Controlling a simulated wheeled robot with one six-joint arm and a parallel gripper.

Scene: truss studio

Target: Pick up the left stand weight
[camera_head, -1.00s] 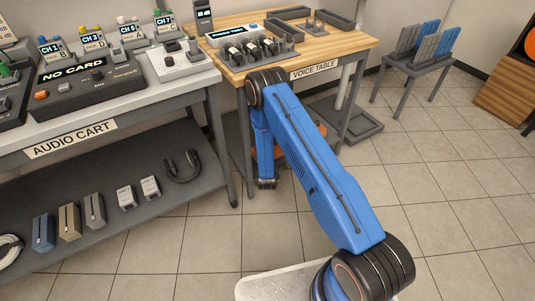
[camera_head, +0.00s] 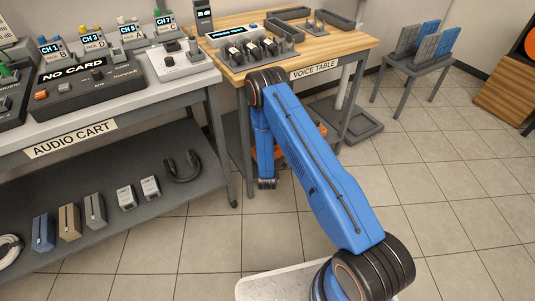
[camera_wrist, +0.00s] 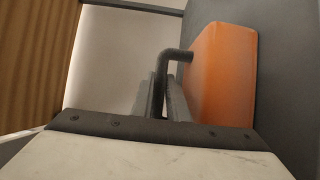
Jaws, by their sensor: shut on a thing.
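In the wrist view an orange stand weight (camera_wrist: 222,75) fills the right middle, beside a grey surface. A dark bent handle (camera_wrist: 177,54) reaches from it to my gripper (camera_wrist: 161,98), whose fingers are shut on this handle. In the head view orange (camera_head: 272,154) shows behind my blue arm, low under the voice table. A second orange patch (camera_head: 322,129) shows farther right under that table. My fingers are hidden in the head view. I cannot tell whether the held weight is clear of its support.
The voice table (camera_head: 347,45) stands above and behind my arm, with dark legs close by. The audio cart (camera_head: 105,121) and its loaded lower shelf are to the left. A small rack table (camera_head: 412,68) stands right. Open tiled floor (camera_head: 455,180) lies right.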

